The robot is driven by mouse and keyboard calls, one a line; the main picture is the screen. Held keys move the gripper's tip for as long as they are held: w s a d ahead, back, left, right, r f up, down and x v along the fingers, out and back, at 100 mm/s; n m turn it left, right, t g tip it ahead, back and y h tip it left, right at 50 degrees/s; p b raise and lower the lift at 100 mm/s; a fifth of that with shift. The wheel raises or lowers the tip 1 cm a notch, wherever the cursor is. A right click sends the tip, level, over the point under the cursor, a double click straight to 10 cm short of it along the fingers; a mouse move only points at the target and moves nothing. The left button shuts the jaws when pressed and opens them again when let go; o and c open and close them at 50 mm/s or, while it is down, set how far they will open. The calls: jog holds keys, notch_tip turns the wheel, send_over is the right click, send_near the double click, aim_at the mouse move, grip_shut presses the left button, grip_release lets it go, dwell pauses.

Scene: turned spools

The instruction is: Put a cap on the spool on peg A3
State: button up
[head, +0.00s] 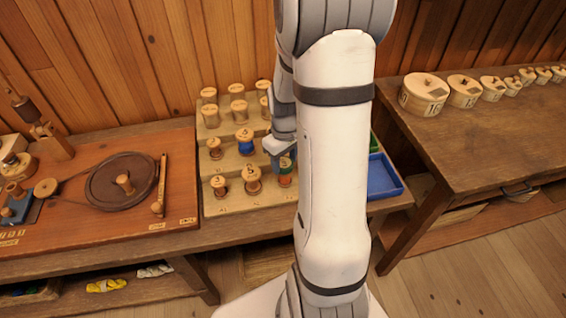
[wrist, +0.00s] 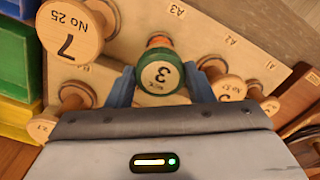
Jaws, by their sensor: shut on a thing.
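My gripper (wrist: 162,84) has its two blue fingers closed on the sides of a green-rimmed cap (wrist: 154,59) with a pale face marked 3. Below the cap, some orange-red of a spool (wrist: 159,41) shows, near the rack label A3 (wrist: 178,10). I cannot tell whether the cap is seated on that spool or just above it. In the head view, my gripper (head: 281,152) is over the right of the rack's front row, partly behind my arm.
The stepped wooden rack (head: 233,205) holds several other spools, including a close one marked 7 (wrist: 71,32). Blue (head: 384,180), green (head: 375,143) and yellow (wrist: 18,121) trays stand beside it. A winding bench (head: 100,225) is left; round boxes (head: 424,92) stand on the right table.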

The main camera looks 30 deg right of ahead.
jog(key=shift+s, duration=0.25)
jog(key=shift+w+f+b, duration=0.1)
jog(key=shift+f+b, duration=0.2)
jog(key=shift+b, duration=0.1)
dwell(1.4)
jog(key=shift+f+b, duration=0.5)
jog(key=shift+f, duration=0.05)
jog(key=o, duration=0.7)
